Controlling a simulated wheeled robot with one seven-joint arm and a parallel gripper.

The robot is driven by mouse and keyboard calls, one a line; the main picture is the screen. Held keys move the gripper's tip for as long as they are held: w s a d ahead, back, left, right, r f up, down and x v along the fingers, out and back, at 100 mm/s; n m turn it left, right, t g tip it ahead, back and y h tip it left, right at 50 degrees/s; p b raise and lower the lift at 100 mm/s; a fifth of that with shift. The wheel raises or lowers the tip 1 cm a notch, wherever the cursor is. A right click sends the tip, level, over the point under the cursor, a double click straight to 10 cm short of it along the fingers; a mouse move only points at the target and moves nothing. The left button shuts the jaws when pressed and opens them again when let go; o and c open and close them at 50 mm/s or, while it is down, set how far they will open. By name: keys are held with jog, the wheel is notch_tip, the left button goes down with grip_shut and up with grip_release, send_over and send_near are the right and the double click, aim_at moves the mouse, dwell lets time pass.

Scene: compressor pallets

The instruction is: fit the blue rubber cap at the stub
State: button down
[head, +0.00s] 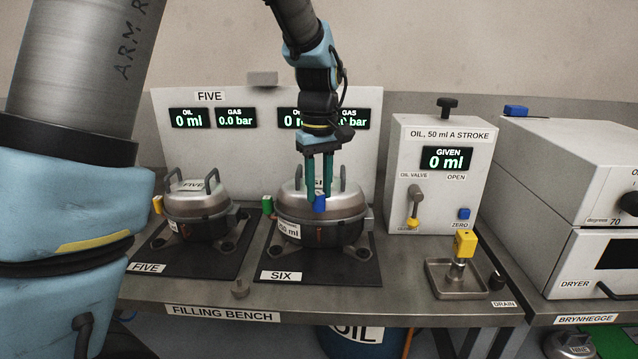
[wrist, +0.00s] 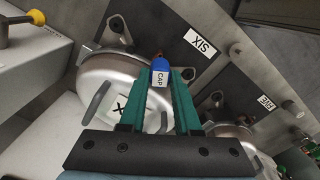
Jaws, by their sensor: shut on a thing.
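My gripper (head: 318,195) points down with its green fingers shut on the blue rubber cap (head: 319,204). In the wrist view the cap (wrist: 160,73) sits between the fingertips, its "CAP" label facing the camera. The cap is in front of the silver dome of compressor SIX (head: 340,206); I cannot tell whether it touches. A short dark stub (head: 369,222) sticks out at the right side of SIX. A green cap (head: 267,204) is at its left side. I cannot tell for certain which stub is meant.
The oil unit (head: 440,175), drain tray (head: 439,277) and dryer (head: 570,190) are to the right. SIX's raised handles flank the gripper.

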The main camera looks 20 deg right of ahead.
aim_at(319, 193)
jog(key=shift+f+b, duration=0.8)
jog(key=shift+f, duration=1)
jog(key=shift+p, duration=0.65)
jog(key=shift+f+b, duration=0.7)
jog(key=shift+f, duration=0.8)
dwell(0.4)
jog(key=c, duration=0.5)
grip_release()
jog(key=shift+c, duration=0.2)
notch_tip(319, 193, up, 11)
jog(key=shift+f+b, duration=0.1)
jog(key=shift+b, duration=0.75)
